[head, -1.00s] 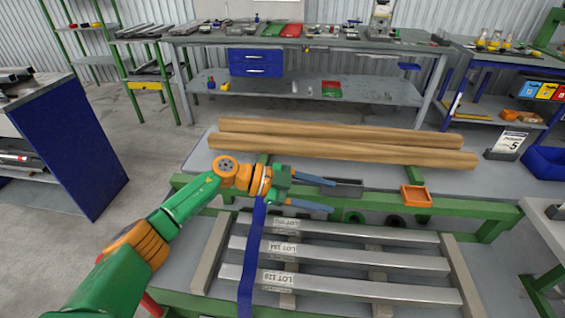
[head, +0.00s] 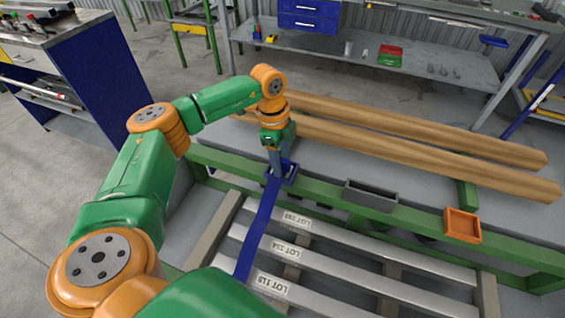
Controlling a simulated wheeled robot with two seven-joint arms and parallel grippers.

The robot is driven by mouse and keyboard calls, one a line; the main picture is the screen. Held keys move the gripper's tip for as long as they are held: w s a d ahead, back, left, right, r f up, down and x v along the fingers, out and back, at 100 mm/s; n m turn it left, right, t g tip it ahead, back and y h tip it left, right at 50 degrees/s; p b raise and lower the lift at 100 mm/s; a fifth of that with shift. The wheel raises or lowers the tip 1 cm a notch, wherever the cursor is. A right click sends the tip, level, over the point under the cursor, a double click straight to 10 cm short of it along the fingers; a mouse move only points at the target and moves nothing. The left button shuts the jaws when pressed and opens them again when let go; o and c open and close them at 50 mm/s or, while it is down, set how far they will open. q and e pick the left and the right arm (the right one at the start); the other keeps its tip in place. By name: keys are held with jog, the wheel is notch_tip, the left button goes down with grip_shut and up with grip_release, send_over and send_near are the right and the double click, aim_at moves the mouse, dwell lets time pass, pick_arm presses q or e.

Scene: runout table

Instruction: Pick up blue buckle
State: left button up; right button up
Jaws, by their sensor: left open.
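The blue buckle (head: 290,174) is at the upper end of a blue strap (head: 259,225), by the green rail of the runout table. My left gripper (head: 274,164) points down at the buckle, with its fingertips right at its left part. It is open, and the fingers partly hide the buckle. I cannot tell whether they touch it. My right gripper is not in view.
Two wooden beams (head: 420,150) lie behind the buckle. A grey tray (head: 371,195) and an orange tray (head: 462,226) are to its right on the rail. Metal bars with lot labels (head: 285,250) lie in front.

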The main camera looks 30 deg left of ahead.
pick_arm(q)
jog(key=shift+w+f, duration=0.15)
jog(key=shift+f, duration=0.05)
jog(key=shift+r, duration=0.1)
grip_shut()
